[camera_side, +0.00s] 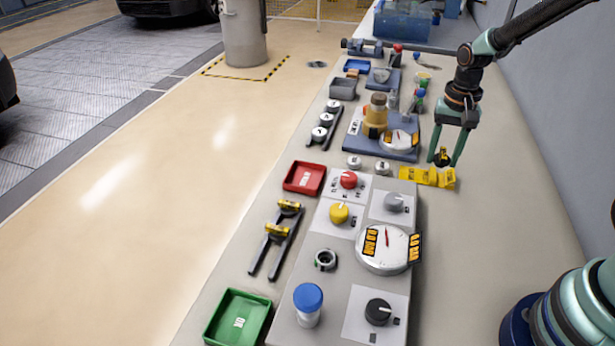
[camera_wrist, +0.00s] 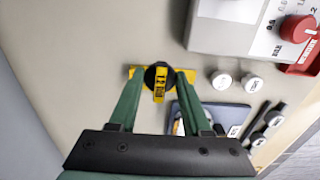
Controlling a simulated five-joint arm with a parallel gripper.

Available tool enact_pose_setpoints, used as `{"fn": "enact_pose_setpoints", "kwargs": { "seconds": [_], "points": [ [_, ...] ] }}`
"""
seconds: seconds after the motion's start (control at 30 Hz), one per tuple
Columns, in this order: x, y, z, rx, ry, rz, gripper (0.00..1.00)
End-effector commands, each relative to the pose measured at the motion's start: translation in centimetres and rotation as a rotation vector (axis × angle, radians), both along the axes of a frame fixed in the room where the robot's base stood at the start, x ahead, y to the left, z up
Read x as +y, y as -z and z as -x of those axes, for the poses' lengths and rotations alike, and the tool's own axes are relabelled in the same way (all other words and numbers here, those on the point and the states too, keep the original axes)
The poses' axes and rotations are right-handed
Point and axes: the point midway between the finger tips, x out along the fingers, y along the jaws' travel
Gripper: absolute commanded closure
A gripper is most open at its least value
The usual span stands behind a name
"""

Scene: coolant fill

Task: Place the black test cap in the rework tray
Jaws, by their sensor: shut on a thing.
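The black test cap (camera_side: 442,156), with a yellow label band, sits between the two green fingers of my gripper (camera_side: 443,162). In the wrist view the cap (camera_wrist: 150,76) shows between the fingertips of my gripper (camera_wrist: 160,84), which is shut on it. The cap is at the yellow stand (camera_side: 420,177); I cannot tell whether it still touches the stand. The stand also shows behind the cap in the wrist view (camera_wrist: 188,75). The red tray (camera_side: 290,188), with white lettering too small to read, lies empty to the left, across the grey panel; its corner shows in the wrist view (camera_wrist: 300,70).
The grey panel with knobs (camera_side: 345,245) and a round gauge (camera_side: 383,248) stands in front. A green OK tray (camera_side: 215,325) is at the front left. A dark rack with yellow-labelled pieces (camera_side: 275,240) lies near the red tray. Two white caps (camera_side: 354,162) stand between gripper and tray.

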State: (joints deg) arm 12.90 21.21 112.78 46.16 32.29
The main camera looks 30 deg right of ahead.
Motion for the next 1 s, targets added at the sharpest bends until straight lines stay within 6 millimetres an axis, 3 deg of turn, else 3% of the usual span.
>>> {"fn": "enact_pose_setpoints", "kwargs": {
  "seconds": [0.13, 0.6, 1.0],
  "points": [
    [0.0, 3.1, 0.1, 0.005, -0.001, -0.001, 0.87],
    [0.0, 7.9, 0.0, 0.002, -0.002, -0.001, 0.87],
    [0.0, 8.4, 0.0, -0.001, -0.001, 0.001, 0.87]
  ]
}}
